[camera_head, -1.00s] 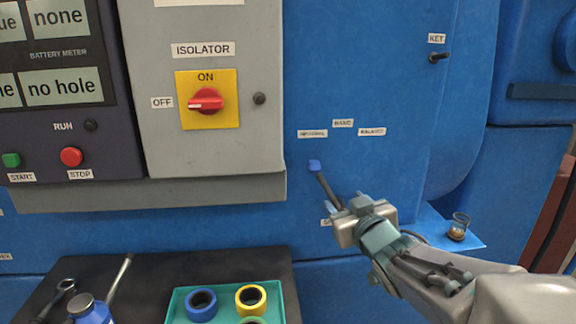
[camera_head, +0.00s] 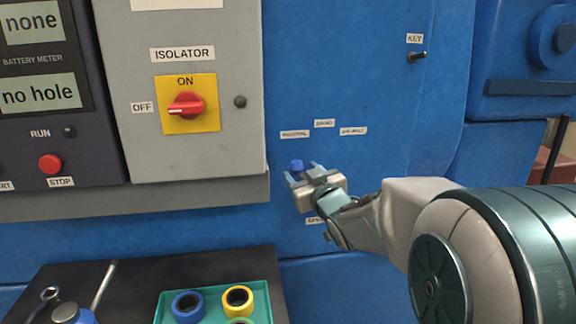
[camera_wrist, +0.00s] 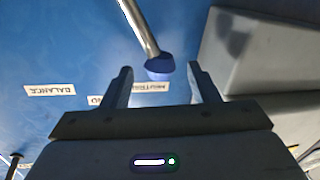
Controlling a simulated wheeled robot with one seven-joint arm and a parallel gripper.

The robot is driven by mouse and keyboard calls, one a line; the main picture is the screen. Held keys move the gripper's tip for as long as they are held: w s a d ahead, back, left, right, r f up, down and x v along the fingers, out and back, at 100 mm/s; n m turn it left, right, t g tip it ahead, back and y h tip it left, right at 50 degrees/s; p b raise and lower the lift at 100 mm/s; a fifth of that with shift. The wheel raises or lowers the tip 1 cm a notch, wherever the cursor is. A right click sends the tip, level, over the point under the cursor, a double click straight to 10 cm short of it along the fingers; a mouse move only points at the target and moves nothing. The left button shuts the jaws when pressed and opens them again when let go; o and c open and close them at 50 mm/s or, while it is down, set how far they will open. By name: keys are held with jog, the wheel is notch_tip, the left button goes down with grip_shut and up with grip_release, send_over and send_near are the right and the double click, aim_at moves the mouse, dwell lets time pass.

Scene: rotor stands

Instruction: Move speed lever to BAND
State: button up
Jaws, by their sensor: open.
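The speed lever shows its blue knob (camera_head: 297,164) on the blue machine front, below the left label of an arc of three. The BAND label (camera_head: 324,123) is the top middle one, up and to the right of the knob. My gripper (camera_head: 303,173) is open, with one finger on each side of the knob. A gap shows on both sides in the wrist view (camera_wrist: 160,70). The lever's lower rod is hidden behind my gripper in the head view.
A grey isolator box (camera_head: 185,190) juts out left of the lever. A teal tray (camera_head: 262,300) with tape rolls stands on the dark bench below. A key switch (camera_head: 417,57) is at upper right. The blue panel around the labels is clear.

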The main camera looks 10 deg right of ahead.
aim_at(300, 170)
jog(key=shift+w+a+p, duration=0.15)
jog(key=shift+w+a, duration=0.05)
jog(key=shift+w, duration=0.8)
jog(key=shift+w+a+p, duration=0.15)
jog(key=shift+w+a, duration=0.05)
jog(key=shift+w, duration=0.75)
jog(key=shift+d, duration=0.1)
grip_shut()
